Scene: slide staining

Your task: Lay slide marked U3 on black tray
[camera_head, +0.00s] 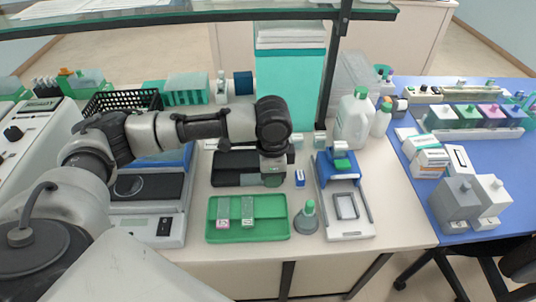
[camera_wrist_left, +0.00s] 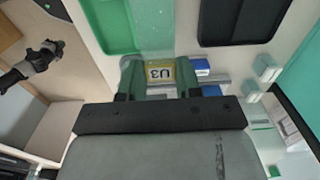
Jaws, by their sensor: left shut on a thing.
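My left gripper (camera_head: 273,178) comes in from the left and points down at the right end of the black tray (camera_head: 232,162). In the left wrist view its green fingertips (camera_wrist_left: 160,80) are shut on the slide marked U3 (camera_wrist_left: 160,73), which has a yellow label. The black tray also shows at the top of the left wrist view (camera_wrist_left: 240,22), apart from the slide in the picture.
A green tray (camera_head: 270,228) with two slides (camera_head: 223,212) lies in front of the black tray. A small blue box (camera_head: 299,178), a grey flask with green top (camera_head: 306,220) and a blue-and-grey device (camera_head: 345,205) stand to the right. White bottles (camera_head: 354,120) stand behind.

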